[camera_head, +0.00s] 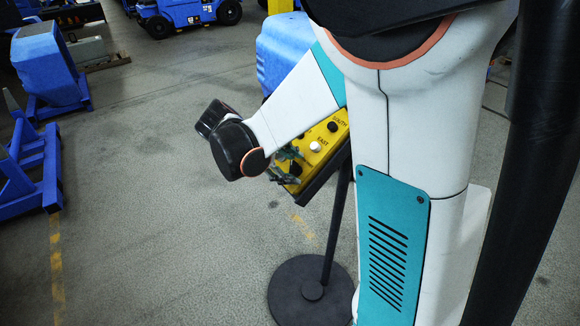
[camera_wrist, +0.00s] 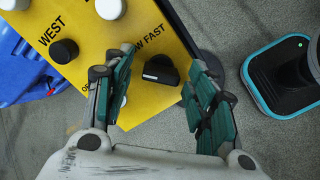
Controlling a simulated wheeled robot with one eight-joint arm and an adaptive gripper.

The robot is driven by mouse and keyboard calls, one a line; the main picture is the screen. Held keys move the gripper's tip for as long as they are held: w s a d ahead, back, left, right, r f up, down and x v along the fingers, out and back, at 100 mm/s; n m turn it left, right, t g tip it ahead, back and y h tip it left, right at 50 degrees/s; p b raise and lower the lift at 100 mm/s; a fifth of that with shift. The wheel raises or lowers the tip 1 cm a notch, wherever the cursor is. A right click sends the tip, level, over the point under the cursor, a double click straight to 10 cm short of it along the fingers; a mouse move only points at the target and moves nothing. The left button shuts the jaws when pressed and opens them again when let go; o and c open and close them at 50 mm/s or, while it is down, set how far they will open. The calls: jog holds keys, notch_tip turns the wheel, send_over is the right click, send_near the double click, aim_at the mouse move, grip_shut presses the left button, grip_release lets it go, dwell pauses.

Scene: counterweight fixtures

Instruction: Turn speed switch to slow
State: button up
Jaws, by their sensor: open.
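The speed switch (camera_wrist: 161,70) is a black knob with a white mark on a yellow control panel (camera_wrist: 100,30). The lettering above it reads "FAST", with the slow label partly covered by my left finger. I cannot tell for sure which label the knob points to. My gripper (camera_wrist: 158,62) is open, with one green-padded finger on each side of the knob. Whether either finger touches it is unclear. In the head view, my gripper (camera_head: 284,166) is at the lower end of the panel (camera_head: 325,136), and the switch cannot be made out clearly.
The panel carries black and white push buttons, including a black one (camera_wrist: 64,51) and a white one (camera_wrist: 110,8) close to my left finger. A dark stand with a round base (camera_head: 310,292) holds the panel. Blue machines (camera_head: 50,65) stand at left; the floor between is clear.

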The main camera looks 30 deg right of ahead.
jog(key=v, duration=1.1)
jog(key=shift+a+r, duration=0.2)
jog(key=shift+r, duration=0.05)
jog(key=shift+s, duration=0.1)
